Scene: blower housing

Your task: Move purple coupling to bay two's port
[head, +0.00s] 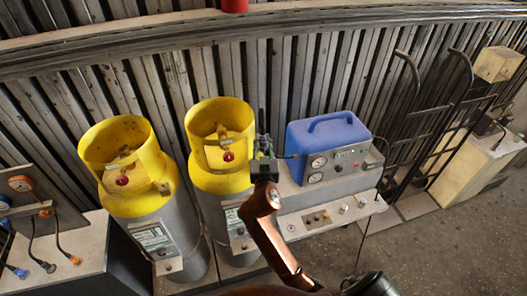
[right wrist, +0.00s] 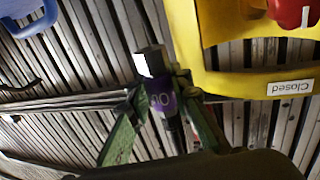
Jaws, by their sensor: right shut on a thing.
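The purple coupling (right wrist: 160,98) has a dark and silver end and part of a pale marking on its side. My right gripper (right wrist: 165,112) is shut on it, with a green-edged finger on each side. In the head view my right gripper (head: 264,160) is raised in front of the second yellow-collared cylinder (head: 222,150), left of the blue unit (head: 330,145). The coupling is only a small dark purple patch there. Each cylinder collar has a red knob inside. I cannot tell which port belongs to bay two. My left gripper is out of view.
Another yellow-collared cylinder (head: 128,165) stands to the left. A bench with blue and orange couplings (head: 74,261) is at far left. A panel with fittings (head: 330,214) lies below the blue unit. A black hand truck (head: 440,115) leans at the right. Floor at lower right is clear.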

